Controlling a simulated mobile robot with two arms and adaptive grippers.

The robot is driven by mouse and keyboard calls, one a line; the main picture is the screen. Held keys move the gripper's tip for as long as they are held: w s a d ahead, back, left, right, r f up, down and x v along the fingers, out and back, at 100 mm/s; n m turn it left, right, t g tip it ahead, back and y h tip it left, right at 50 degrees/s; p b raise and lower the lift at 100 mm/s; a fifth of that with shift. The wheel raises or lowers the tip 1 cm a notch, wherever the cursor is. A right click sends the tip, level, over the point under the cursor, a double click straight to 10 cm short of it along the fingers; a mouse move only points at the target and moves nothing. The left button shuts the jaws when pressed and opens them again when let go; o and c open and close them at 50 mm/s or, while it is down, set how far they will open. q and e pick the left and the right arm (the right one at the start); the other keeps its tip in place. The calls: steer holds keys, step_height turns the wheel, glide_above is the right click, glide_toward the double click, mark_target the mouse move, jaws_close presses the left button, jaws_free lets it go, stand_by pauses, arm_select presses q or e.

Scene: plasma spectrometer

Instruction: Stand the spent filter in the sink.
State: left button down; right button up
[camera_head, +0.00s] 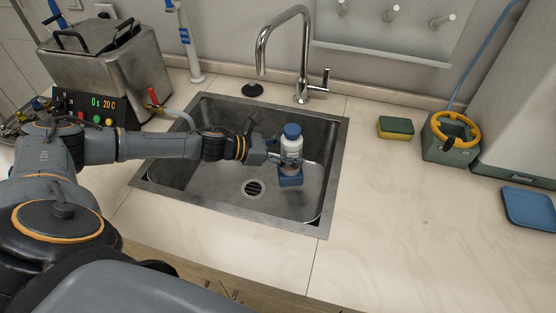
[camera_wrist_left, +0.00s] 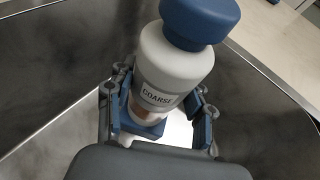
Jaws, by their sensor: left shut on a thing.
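The spent filter (camera_head: 291,153) is a white bottle-shaped cartridge with a blue cap and a blue base. In the left wrist view the filter (camera_wrist_left: 174,65) reads "COARSE". My left gripper (camera_head: 277,157) is shut on the filter's body and holds it upright, or nearly so, over the right part of the sink. The gripper's fingers (camera_wrist_left: 160,122) show on both sides of it in the wrist view. The steel sink (camera_head: 228,187) lies below, with a round drain to the left of the filter. I cannot tell whether the blue base touches the sink floor. My right gripper is not in view.
A tall curved faucet (camera_head: 303,52) stands behind the sink. A steel bath with a display (camera_head: 103,103) stands at the back left. A sponge (camera_head: 396,127), a green holder with a yellow ring (camera_head: 449,152) and a blue tray (camera_head: 529,207) are on the right.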

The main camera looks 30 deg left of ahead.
mark_target(281, 167)
arm_select(q)
step_height(281, 167, down, 6)
steer(key=shift+f, duration=0.1)
stand_by(0.4)
steer(key=shift+f+b, duration=0.2)
steer(key=shift+b, duration=0.1)
steer(key=c, duration=0.5)
jaws_free()
